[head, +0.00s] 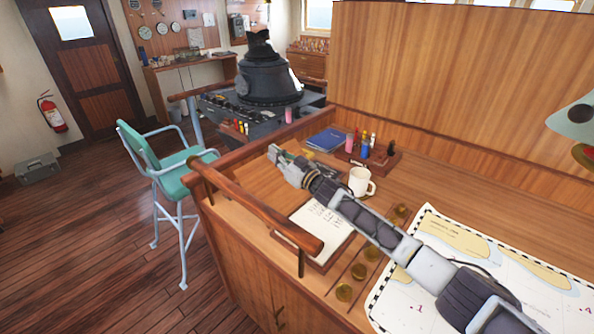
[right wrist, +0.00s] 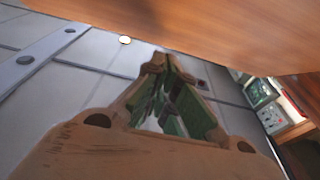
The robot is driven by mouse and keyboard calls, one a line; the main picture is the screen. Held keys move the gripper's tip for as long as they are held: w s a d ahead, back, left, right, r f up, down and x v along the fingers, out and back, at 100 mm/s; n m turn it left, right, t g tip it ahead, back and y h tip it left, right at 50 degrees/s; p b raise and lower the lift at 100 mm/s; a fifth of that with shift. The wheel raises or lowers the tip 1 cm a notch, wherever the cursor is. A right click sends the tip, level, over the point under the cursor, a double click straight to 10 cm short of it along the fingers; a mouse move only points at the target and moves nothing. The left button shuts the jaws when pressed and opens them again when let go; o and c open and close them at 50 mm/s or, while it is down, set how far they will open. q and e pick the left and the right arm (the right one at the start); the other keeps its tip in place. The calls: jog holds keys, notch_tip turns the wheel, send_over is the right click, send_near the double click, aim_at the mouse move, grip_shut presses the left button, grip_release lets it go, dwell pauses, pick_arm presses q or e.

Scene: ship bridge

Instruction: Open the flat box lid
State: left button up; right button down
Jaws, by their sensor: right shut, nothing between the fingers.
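My right arm reaches in from the lower right of the head view, over the wooden desk (head: 450,160). My right gripper (head: 277,158) is at the desk's far left part, left of the white mug and near the blue book. In the right wrist view its fingers (right wrist: 160,62) come together, shut and empty, with a brown wooden surface (right wrist: 220,30) close above them in the picture. I cannot pick out for sure a flat box with a lid; the gripper and arm hide part of the desk. My left gripper is not in view.
A blue book (head: 327,139), a holder with bottles (head: 375,160), a white mug (head: 361,181), a clipboard with paper (head: 318,226) and a chart (head: 430,285) lie around the arm. A wooden rail (head: 255,205) edges the desk; a teal chair (head: 165,160) stands left.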

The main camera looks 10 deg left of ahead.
jog(key=v, duration=1)
dwell(0.3)
jog(key=shift+s+d, duration=0.1)
